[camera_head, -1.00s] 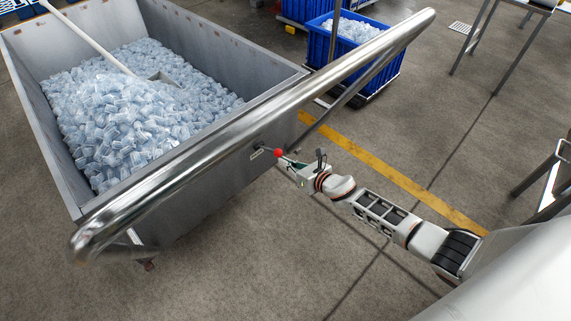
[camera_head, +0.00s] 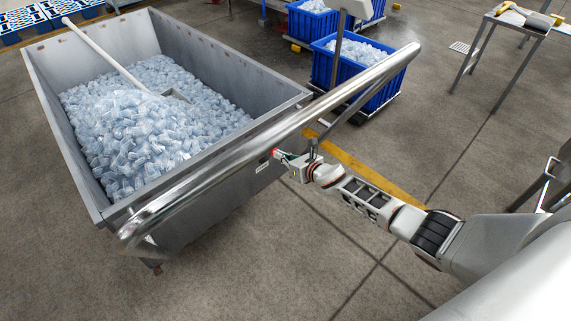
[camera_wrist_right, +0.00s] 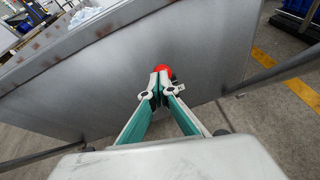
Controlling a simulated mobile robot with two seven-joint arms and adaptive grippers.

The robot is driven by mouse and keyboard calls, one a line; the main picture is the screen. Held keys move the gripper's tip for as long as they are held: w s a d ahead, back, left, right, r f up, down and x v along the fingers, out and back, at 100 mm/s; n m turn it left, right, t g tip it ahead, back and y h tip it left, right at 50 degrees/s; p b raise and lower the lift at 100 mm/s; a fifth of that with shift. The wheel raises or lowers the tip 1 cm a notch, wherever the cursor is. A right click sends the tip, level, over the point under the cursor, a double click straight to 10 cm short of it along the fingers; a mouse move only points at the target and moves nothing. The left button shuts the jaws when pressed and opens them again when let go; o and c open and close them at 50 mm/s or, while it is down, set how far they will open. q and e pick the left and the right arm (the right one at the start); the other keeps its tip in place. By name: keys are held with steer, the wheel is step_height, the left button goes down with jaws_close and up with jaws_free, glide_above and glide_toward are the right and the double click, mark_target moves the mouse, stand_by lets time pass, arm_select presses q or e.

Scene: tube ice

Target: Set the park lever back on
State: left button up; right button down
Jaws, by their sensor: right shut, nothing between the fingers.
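The park lever's red knob (camera_head: 275,152) shows at the end wall of the grey ice cart (camera_head: 210,205), just below the push bar. In the right wrist view the red knob (camera_wrist_right: 163,71) sits right at the fingertips, partly hidden behind them. My right gripper (camera_head: 279,155) is shut and empty, its tips at the knob, touching it or very near; I cannot tell which. It also shows in the right wrist view (camera_wrist_right: 160,82), with its green-lined fingers together at the tips. The lever's shaft is hidden. My left gripper is not in view.
A thick steel push bar (camera_head: 290,125) runs above my right arm. The cart holds clear tube ice (camera_head: 160,120) and a long-handled shovel (camera_head: 105,52). Blue ice crates (camera_head: 355,75) stand behind. A metal table (camera_head: 515,25) stands at the right. Open floor lies in front.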

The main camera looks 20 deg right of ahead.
steer(key=shift+w+a+r, duration=0.2)
steer(key=shift+w+r, duration=0.25)
steer(key=shift+w, duration=0.1)
steer(key=shift+w+a+r, duration=0.15)
steer(key=shift+w+r, duration=0.25)
steer(key=shift+w, duration=0.1)
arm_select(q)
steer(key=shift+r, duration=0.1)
arm_select(e)
steer(key=shift+w, duration=0.1)
steer(key=shift+w+a+r, duration=0.1)
steer(key=shift+r, duration=0.15)
